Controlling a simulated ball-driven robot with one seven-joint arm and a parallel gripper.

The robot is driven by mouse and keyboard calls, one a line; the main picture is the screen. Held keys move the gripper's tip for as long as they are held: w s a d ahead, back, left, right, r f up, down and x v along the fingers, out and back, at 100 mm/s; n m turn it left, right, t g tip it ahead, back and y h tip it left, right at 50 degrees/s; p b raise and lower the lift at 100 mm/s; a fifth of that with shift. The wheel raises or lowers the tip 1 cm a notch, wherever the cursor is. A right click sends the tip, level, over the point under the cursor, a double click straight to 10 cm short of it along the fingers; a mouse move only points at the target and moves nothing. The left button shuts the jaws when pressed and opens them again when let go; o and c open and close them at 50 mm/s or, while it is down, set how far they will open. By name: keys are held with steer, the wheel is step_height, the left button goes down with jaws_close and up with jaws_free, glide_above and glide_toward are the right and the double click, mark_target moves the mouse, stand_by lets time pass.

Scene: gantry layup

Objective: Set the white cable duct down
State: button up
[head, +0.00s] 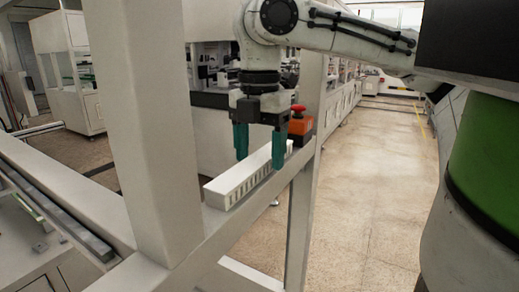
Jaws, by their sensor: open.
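The white cable duct (240,182) is a long white bar with slots along its side. It lies lengthwise on the grey gantry beam (222,228), its near end close to the upright post. My gripper (260,156) points down over the duct's far half, with teal fingers spread apart, one on each side of it. The fingers are open; whether either one touches the duct I cannot tell. The left finger's tip is near or behind the duct's far edge.
An orange box with a red button (299,124) stands on the beam just past the duct's far end. A thick grey post (155,110) rises at the left, and another upright (312,90) stands behind the box. Open floor (372,190) lies to the right.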

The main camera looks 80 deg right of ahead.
mark_target(261, 157)
steer(key=shift+r, duration=0.1)
step_height(261, 157, up, 12)
stand_by(0.5)
stand_by(0.5)
steer(key=shift+s, duration=0.15)
stand_by(0.9)
